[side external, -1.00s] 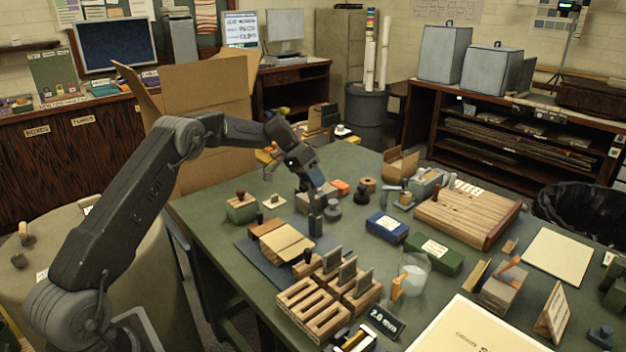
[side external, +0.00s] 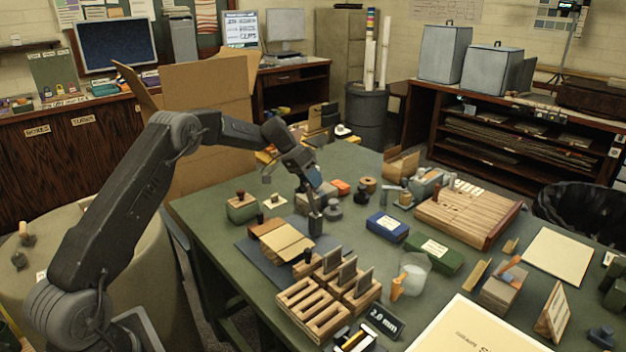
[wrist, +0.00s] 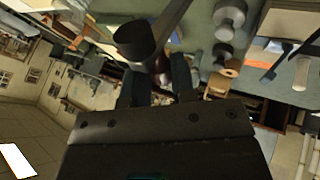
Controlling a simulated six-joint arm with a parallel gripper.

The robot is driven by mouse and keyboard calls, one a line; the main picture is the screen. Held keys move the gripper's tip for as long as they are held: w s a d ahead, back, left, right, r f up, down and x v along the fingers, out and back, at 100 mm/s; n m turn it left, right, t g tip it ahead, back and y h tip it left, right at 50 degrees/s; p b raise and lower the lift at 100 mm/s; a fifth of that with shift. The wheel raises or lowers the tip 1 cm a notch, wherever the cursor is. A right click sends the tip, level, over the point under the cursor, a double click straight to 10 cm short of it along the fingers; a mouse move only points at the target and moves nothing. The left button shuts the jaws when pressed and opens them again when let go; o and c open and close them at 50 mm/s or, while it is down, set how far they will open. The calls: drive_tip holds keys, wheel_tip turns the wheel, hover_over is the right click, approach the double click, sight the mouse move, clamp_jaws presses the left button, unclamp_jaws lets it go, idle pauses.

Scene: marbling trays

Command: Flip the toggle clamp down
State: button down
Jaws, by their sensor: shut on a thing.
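My gripper (side external: 315,208) points down over the work table near its back left part. In the wrist view, its two fingers (wrist: 156,82) are closed around a dark handle, which I take to be the toggle clamp's (wrist: 135,40). The handle has a round black end, and a grey metal bar runs past it. In the side view, the clamp's dark upright part (side external: 315,227) shows just below the fingertips, beside the tan board. The grip itself and most of the clamp's base are hidden or too small to make out.
A tan board (side external: 285,245) lies on a dark mat in front of the gripper. A slotted wooden rack (side external: 312,312) stands nearer the camera. A blue box (side external: 387,228) and dark round weights (side external: 333,211) are close on the right.

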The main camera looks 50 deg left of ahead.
drive_tip(key=shift+s+f+m+t, duration=0.2)
drive_tip(key=shift+s+t, duration=0.6)
drive_tip(key=shift+s, duration=0.1)
drive_tip(key=shift+s+f+m+t, duration=0.15)
drive_tip(key=shift+s+m+t, duration=0.05)
drive_tip(key=shift+s+t, duration=0.65)
drive_tip(key=shift+s+a+f+m+t+h, duration=0.15)
drive_tip(key=shift+s+f+m+t, duration=0.1)
drive_tip(key=shift+s+f+t, duration=0.35)
drive_tip(key=shift+s+d+f+m+t+h, duration=0.1)
drive_tip(key=shift+s+f+m+t+h, duration=0.15)
drive_tip(key=shift+s+t, duration=0.55)
drive_tip(key=shift+s+a+f+m+t+h, duration=0.1)
drive_tip(key=shift+s+f+m+t, duration=0.2)
drive_tip(key=shift+s+f+t, duration=0.35)
drive_tip(key=shift+r, duration=0.15)
drive_tip(key=c, duration=0.9)
unclamp_jaws()
drive_tip(key=shift+c, duration=0.2)
approach(302, 186)
drive_tip(key=s+a+f, duration=0.2)
drive_tip(key=s, duration=0.4)
drive_tip(key=shift+s+a, duration=0.3)
drive_tip(key=shift+a, duration=0.05)
